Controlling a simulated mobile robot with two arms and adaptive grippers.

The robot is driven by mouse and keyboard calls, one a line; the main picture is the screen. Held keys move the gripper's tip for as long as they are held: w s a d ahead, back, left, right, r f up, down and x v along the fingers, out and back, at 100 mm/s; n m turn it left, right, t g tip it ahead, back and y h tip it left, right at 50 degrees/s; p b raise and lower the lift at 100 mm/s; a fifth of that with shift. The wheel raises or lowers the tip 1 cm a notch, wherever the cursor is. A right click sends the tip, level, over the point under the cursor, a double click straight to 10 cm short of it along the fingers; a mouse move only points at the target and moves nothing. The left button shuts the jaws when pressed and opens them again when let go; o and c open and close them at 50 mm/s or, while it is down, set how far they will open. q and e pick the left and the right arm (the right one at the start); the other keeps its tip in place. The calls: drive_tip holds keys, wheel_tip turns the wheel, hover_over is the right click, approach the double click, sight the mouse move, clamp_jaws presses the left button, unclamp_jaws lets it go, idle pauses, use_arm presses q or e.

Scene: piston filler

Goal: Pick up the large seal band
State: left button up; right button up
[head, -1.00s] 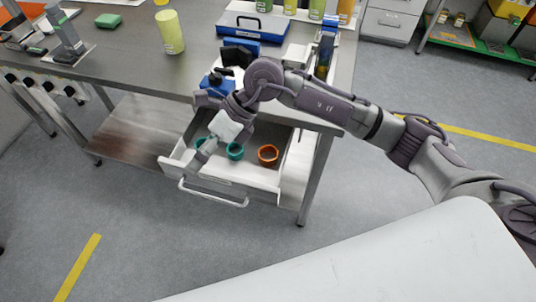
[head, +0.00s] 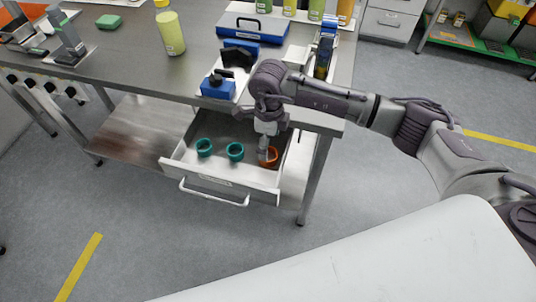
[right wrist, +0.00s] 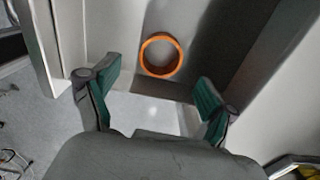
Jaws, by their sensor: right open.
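Three ring-shaped bands lie in the open drawer (head: 225,182): two teal ones (head: 204,153) (head: 235,157) at left and middle, and an orange one (head: 274,162) at the right. I cannot tell from any label which is the large seal band; the orange one looks widest. My right gripper (head: 266,153) points down over the orange band and partly covers it in the head view. In the right wrist view the orange band (right wrist: 180,58) lies on the drawer floor ahead of the open, empty fingers (right wrist: 158,78). My left gripper is out of view.
The steel table (head: 130,62) stands above the drawer. The drawer walls stand close around the bands. Open floor (head: 150,240) lies in front.

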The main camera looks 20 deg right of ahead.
wheel_tip(320, 180, down, 5)
drive_tip(key=shift+w+a+r+p, duration=0.1)
drive_tip(key=shift+p, duration=0.4)
drive_tip(key=c, duration=0.9)
